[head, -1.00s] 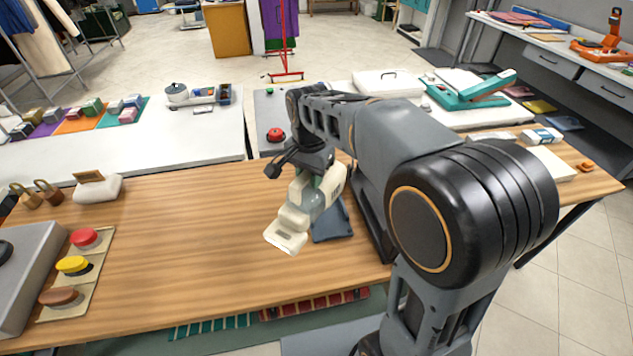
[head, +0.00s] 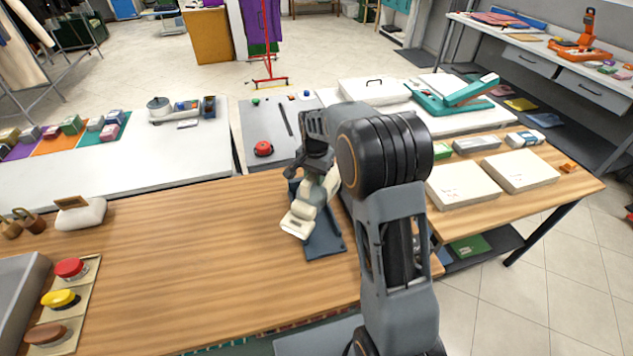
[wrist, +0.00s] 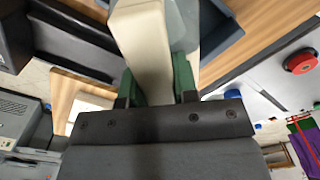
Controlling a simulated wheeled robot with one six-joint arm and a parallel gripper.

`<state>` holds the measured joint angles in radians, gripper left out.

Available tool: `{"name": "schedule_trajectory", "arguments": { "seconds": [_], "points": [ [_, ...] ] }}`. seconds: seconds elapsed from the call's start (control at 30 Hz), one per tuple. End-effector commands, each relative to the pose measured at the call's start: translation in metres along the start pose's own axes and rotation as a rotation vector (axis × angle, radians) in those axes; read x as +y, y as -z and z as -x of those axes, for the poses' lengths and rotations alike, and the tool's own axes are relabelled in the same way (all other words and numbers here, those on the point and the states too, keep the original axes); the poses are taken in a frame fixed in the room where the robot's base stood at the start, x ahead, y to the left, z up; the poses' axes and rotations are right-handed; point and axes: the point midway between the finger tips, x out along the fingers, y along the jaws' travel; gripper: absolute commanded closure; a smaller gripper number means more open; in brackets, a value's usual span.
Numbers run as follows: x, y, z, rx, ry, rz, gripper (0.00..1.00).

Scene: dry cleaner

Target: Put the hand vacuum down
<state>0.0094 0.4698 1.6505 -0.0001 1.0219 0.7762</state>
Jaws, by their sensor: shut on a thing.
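The hand vacuum (head: 302,214) is cream with a grey-green middle part. In the head view it is tilted, its wide nozzle end low and toward the front left, over or beside a dark blue tray (head: 325,246) on the wooden table. I cannot tell whether the nozzle touches anything. My gripper (head: 313,170) is shut on the upper part of the vacuum. In the wrist view the cream body of the vacuum (wrist: 143,45) sits between the green finger pads of my gripper (wrist: 160,85). Part of the tray is hidden behind the vacuum.
The wooden table (head: 200,255) is clear to the left of the vacuum. Red, yellow and brown buttons (head: 61,299) stand at its left end. A white holder (head: 80,213) is at the back left. Flat white boxes (head: 463,185) lie on the right.

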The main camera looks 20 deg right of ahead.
Motion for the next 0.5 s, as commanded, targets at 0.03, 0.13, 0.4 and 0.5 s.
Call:
{"name": "schedule_trajectory", "arguments": {
  "seconds": [0.03,0.13,0.4,0.5],
  "points": [
    [-0.001,0.004,-0.002,0.001,0.001,-0.001,1.0],
    [-0.002,0.009,-0.008,0.002,0.002,0.0,1.0],
    [-0.003,0.015,-0.016,0.001,0.001,-0.001,1.0],
    [-0.003,0.016,-0.026,0.001,0.001,0.0,1.0]
  ]
}}
